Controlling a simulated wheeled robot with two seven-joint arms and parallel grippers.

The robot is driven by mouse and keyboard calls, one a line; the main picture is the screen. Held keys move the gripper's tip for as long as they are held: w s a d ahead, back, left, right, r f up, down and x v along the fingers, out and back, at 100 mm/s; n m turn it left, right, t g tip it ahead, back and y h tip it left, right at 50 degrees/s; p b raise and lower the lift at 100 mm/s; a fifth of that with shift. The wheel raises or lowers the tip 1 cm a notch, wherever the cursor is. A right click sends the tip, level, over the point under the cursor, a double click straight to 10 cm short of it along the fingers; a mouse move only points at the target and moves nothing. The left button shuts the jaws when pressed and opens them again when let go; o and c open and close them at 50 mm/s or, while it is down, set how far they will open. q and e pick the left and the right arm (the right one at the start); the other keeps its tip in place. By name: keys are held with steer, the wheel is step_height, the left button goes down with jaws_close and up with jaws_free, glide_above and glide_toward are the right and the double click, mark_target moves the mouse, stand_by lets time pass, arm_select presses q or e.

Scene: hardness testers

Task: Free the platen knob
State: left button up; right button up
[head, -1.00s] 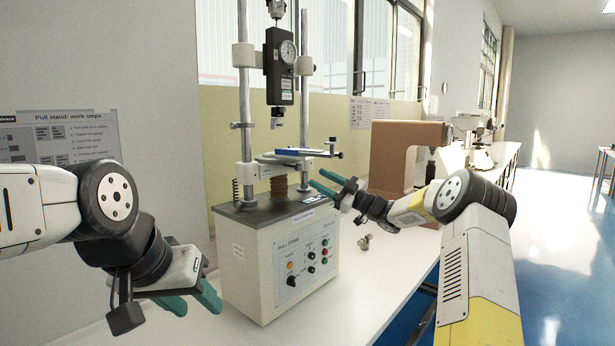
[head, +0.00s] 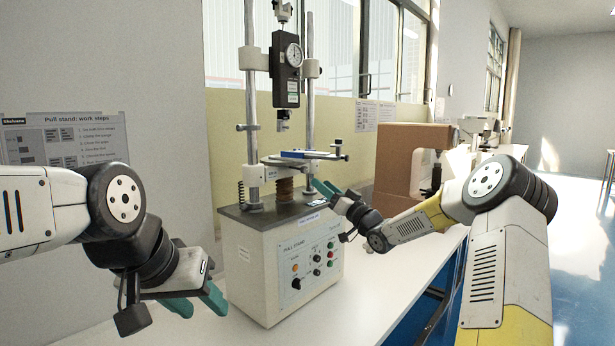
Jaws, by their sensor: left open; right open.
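The pull stand (head: 285,265) is a white box with a grey top and two steel columns. Its platen (head: 302,160) is a flat plate with a blue piece (head: 300,154) on it, above a brown bellows. A small dark knob (head: 338,146) stands at the platen's right end; I cannot tell for sure that this is the platen knob. My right gripper (head: 325,187) is open and empty, its teal fingers pointing left just below and in front of the platen's right side, apart from the knob. My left gripper (head: 198,304) is open and empty, low at the stand's left.
A force gauge (head: 287,68) hangs between the columns above the platen. A brown machine (head: 400,160) stands behind my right forearm. The white bench (head: 350,312) is clear in front of the stand. A steps poster (head: 65,138) hangs on the left wall.

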mark_target(306, 171)
steer(key=x, duration=0.7)
steer(key=shift+w+a+r, duration=0.15)
steer(key=shift+w+r, duration=0.05)
jaws_close()
